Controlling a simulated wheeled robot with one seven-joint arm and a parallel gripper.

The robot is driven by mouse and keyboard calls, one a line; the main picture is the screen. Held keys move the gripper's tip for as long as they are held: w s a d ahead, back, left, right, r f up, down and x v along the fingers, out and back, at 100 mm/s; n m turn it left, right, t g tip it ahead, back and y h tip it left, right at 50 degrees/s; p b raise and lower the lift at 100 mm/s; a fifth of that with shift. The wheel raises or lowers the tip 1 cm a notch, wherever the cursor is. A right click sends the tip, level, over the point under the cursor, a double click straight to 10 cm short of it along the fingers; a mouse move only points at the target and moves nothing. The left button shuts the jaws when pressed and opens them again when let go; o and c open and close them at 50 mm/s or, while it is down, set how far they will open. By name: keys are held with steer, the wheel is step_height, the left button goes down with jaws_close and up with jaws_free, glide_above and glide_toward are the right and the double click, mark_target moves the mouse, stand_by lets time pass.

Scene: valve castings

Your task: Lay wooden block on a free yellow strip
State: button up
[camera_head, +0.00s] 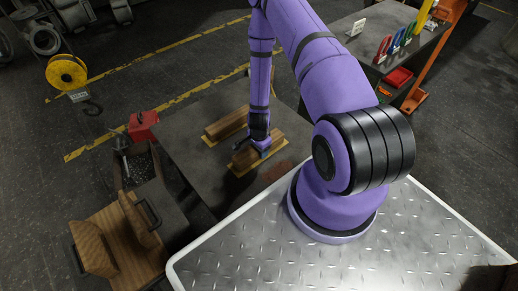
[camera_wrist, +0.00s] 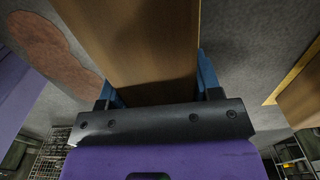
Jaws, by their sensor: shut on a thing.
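My gripper (camera_head: 263,149) is low over the dark grey table (camera_head: 182,138). In the wrist view its blue fingers (camera_wrist: 157,90) are shut on the sides of a wooden block (camera_wrist: 145,35). In the head view this held block (camera_head: 243,157) is over a yellow strip (camera_head: 236,173), whose edge shows along its near side. I cannot tell whether the block touches the strip. Another wooden block (camera_head: 226,123) lies on a second yellow strip (camera_head: 209,141) farther back. That block (camera_wrist: 303,97) and its strip (camera_wrist: 288,77) also show at the right of the wrist view.
A reddish-brown patch (camera_head: 277,171) marks the table beside the held block. At lower left a wooden crate (camera_head: 128,250) holds wooden pieces, near a dark bin (camera_head: 139,168) and a red vise-like object (camera_head: 143,126). A bench with tools (camera_head: 345,47) stands at the back right.

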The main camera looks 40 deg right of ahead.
steer(key=shift+f, duration=0.2)
steer(key=o, duration=1.3)
steer(key=shift+c, duration=0.2)
step_height(320, 180, up, 11)
steer(key=shift+f, duration=0.1)
